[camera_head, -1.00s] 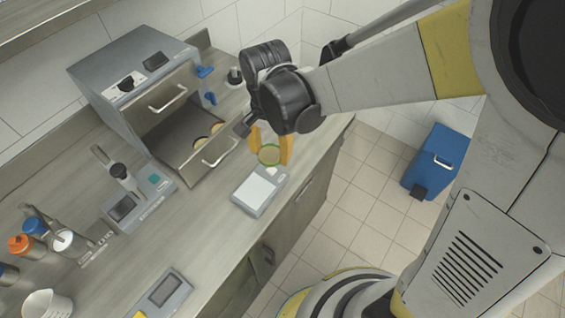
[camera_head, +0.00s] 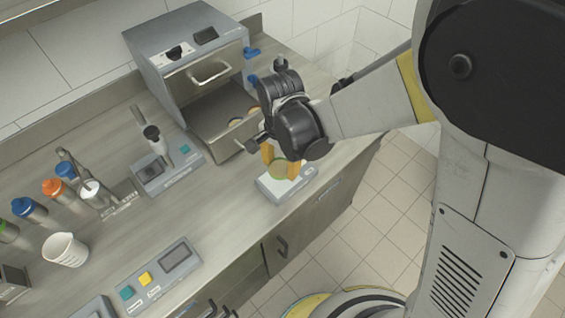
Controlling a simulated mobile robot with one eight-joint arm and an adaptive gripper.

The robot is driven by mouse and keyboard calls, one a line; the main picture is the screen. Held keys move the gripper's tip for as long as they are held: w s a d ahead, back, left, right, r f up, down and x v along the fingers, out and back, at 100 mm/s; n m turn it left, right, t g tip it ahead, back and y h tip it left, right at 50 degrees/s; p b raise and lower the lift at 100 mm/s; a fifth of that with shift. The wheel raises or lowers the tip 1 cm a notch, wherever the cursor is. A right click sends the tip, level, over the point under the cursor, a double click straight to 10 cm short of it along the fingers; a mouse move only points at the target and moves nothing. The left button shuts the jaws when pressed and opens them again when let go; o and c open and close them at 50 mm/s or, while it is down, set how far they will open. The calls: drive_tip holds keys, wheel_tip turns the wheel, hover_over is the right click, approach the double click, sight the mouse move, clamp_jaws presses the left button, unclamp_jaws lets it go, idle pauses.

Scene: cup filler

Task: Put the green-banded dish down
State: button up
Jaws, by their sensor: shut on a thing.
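The green-banded dish (camera_head: 279,169) is a small round dish with a tan middle and a green edge. My gripper (camera_head: 281,163), with orange fingers, is shut on it. The dish is over the white-topped scale (camera_head: 270,187) near the counter's front edge. I cannot tell whether the dish touches the scale top. My gripper and wrist hide part of the scale and the counter behind it.
A grey oven-like cabinet (camera_head: 182,62) with an open lower drawer (camera_head: 218,122) holding round dishes stands behind. A small device (camera_head: 160,170), several bottles, a white beaker (camera_head: 66,250) and a button panel (camera_head: 158,276) are at left. Bare counter lies between.

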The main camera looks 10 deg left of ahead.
sight(281, 174)
wheel_tip(281, 174, down, 4)
drive_tip(key=shift+f+b, duration=0.1)
drive_tip(key=shift+b, duration=0.7)
drive_tip(key=o, duration=1)
